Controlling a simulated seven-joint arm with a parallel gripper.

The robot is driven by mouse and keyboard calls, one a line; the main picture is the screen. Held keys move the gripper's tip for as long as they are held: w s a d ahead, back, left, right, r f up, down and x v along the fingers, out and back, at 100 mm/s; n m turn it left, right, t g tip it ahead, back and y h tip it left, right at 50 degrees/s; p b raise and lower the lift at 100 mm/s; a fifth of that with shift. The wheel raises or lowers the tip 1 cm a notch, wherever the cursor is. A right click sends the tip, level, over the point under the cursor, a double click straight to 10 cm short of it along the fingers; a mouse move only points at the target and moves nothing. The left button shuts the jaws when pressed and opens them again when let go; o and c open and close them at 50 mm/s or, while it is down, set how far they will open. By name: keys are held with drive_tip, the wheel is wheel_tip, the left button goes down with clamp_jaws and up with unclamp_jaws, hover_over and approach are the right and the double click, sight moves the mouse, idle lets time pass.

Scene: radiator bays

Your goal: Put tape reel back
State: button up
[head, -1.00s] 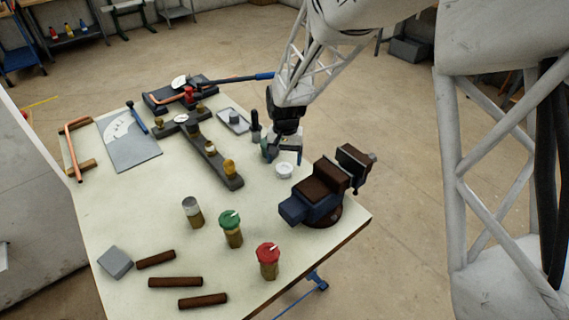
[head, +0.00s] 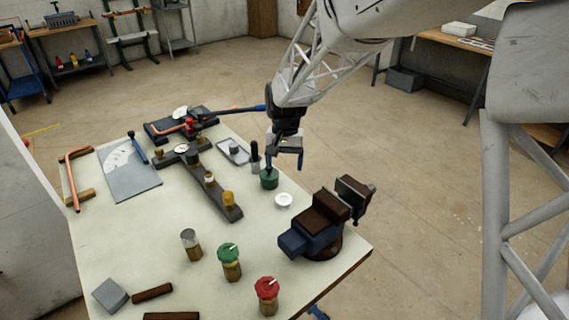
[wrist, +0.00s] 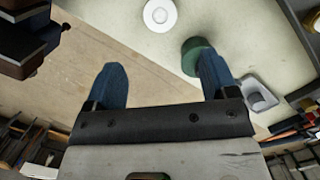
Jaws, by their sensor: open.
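The tape reel is most likely the small white ring (head: 283,200), which lies flat on the pale workbench (head: 150,230) just left of the vise. It also shows in the wrist view (wrist: 160,14), whole, at the top edge. My gripper (head: 285,160) has blue fingers, is open and empty, and hangs above the bench's far right edge. In the wrist view my gripper (wrist: 163,75) shows a wide gap between its fingers, with the ring beyond it. A dark green cylinder (head: 269,181) stands beside the ring, overlapped by one finger in the wrist view.
A blue and brown vise (head: 320,225) stands right of the ring. A black bottle (head: 255,156) and a grey tray (head: 233,151) are near the green cylinder. Green-capped (head: 229,255) and red-capped (head: 266,288) pots stand in front.

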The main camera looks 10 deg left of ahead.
idle(0.6)
drive_tip(key=s+d+r+t, duration=0.1)
drive_tip(key=s+d+r, duration=0.5)
drive_tip(key=s+d, duration=0.15)
drive_tip(key=s+d+r+t, duration=0.1)
drive_tip(key=s+d+r, duration=0.55)
drive_tip(key=d, duration=0.25)
drive_tip(key=s+d+t, duration=0.1)
drive_tip(key=s+d, duration=0.4)
drive_tip(key=s, duration=0.4)
drive_tip(key=s+d+t, duration=0.1)
drive_tip(key=s+d, duration=0.3)
drive_tip(key=s, duration=0.5)
drive_tip(key=shift+d+r, duration=0.15)
drive_tip(key=shift+d, duration=0.25)
